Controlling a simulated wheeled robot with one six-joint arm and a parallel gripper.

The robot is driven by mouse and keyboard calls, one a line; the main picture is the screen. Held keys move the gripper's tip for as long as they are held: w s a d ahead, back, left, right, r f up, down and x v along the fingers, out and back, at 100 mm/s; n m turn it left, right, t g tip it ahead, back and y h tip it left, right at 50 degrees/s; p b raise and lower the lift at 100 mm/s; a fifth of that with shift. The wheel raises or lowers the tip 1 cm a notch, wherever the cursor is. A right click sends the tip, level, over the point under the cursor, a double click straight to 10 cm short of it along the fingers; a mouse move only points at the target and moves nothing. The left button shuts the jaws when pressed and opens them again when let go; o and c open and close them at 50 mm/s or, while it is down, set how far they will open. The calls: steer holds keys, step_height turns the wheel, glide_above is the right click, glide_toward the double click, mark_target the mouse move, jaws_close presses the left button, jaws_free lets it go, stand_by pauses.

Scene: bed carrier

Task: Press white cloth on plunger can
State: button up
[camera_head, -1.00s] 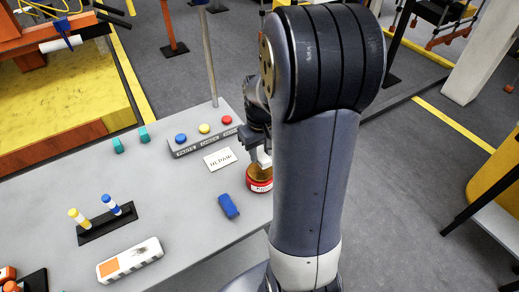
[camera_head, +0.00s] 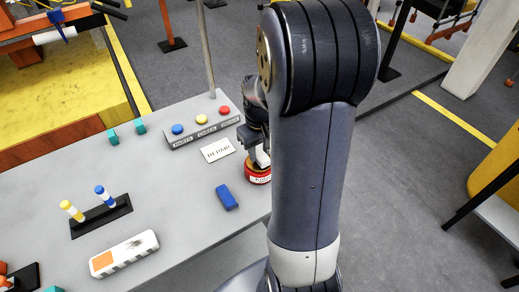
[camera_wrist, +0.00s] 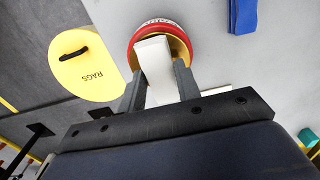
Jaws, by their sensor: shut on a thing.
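The plunger can (camera_head: 259,177) is red with a brass-coloured top and stands near the right edge of the grey table. It also shows in the wrist view (camera_wrist: 160,25), at the top middle. My gripper (camera_wrist: 159,88) is shut on the white cloth (camera_wrist: 155,62). The cloth's far end lies over the can's top; whether it presses the plate down I cannot tell. In the head view the cloth (camera_head: 263,158) shows as a small white patch between my gripper and the can. My arm hides part of the table's right side.
A blue block-like item (camera_head: 227,197) lies beside the can. A REPAIR card (camera_head: 217,150) and a button panel (camera_head: 203,127) are behind it. A yellow RAGS bin (camera_wrist: 85,67) stands off the table edge. A stand with two markers (camera_head: 101,216) is at the left.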

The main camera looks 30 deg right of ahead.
steer(key=shift+f+b, duration=0.4)
steer(key=shift+f, duration=0.2)
stand_by(1.3)
steer(key=shift+r+p, duration=2.9)
steer(key=shift+r, duration=0.7)
